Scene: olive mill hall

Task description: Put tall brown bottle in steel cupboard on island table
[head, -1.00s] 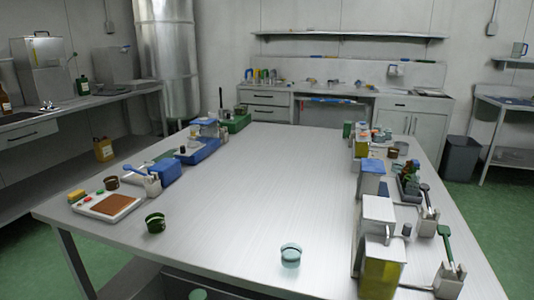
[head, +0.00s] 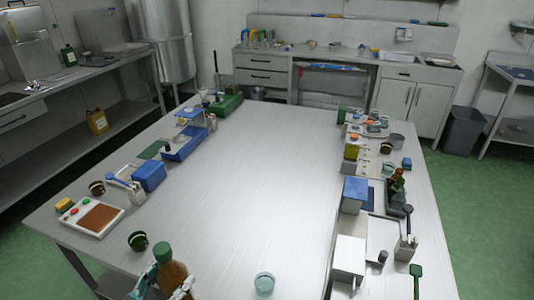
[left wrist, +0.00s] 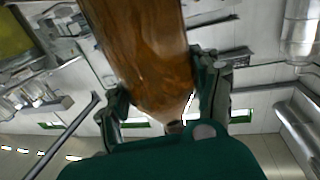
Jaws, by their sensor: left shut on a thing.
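The tall brown bottle (head: 176,276) with a green cap is at the bottom edge of the head view, its lower part cut off. My left gripper (head: 163,285) is shut on it, at the near edge of the island table (head: 245,190). In the left wrist view the brown bottle (left wrist: 150,50) sits between the two fingers of my left gripper (left wrist: 160,100). A pale cupboard (head: 408,98) with two closed doors stands at the back right; I cannot tell if it is the steel cupboard. My right gripper is not in view.
The island table's middle is bare. A small green cup (head: 138,241) and a pale glass dish (head: 264,283) stand near its front. A white tray (head: 70,214) and blue box (head: 149,176) line the left; a white box (head: 348,256) and several containers line the right.

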